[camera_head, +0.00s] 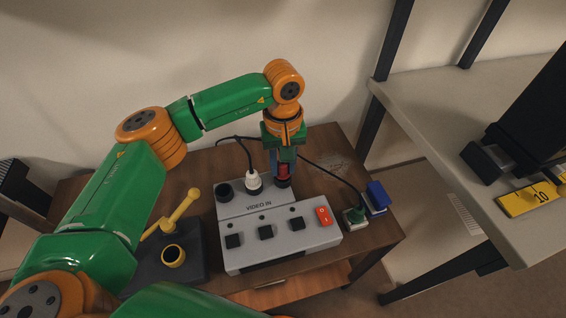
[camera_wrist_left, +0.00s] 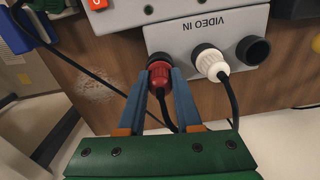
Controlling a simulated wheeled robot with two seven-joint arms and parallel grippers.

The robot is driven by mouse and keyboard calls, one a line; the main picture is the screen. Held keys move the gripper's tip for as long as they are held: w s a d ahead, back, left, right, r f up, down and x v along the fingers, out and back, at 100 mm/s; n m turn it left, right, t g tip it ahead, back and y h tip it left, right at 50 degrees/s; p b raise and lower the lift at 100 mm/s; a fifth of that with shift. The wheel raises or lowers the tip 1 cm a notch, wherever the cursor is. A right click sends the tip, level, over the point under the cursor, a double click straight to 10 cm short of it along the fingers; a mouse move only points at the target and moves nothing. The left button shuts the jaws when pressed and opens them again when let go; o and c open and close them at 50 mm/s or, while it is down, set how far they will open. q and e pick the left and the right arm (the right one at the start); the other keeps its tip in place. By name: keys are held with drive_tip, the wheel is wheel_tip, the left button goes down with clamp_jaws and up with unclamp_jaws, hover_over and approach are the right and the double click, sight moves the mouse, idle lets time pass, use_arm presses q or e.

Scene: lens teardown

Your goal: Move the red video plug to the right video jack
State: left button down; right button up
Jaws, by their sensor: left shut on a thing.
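The red video plug (camera_head: 283,171) is at the right jack of the grey VIDEO IN box (camera_head: 292,241) in the head view. It also shows in the left wrist view (camera_wrist_left: 159,73), lined up with a dark jack collar; I cannot tell how deep it sits. My left gripper (camera_head: 284,165) is above the box, pointing down, its blue fingers shut around the red plug. A white plug (camera_head: 254,184) stands in the middle jack, with its cable attached. The left jack (camera_head: 224,191) is dark and empty. My right gripper is not in view.
The box has dark square buttons and a red switch (camera_head: 323,215). A dark base with a yellow lever (camera_head: 181,209) stands to its left. Green and blue connectors (camera_head: 377,196) lie at the wooden table's right. Cables run behind the box. A shelf (camera_head: 450,105) stands farther right.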

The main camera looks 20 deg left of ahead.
use_arm(q)
drive_tip(key=shift+f+b, duration=0.5)
drive_tip(key=shift+f, duration=0.1)
idle(0.3)
drive_tip(key=c, duration=0.5)
unclamp_jaws()
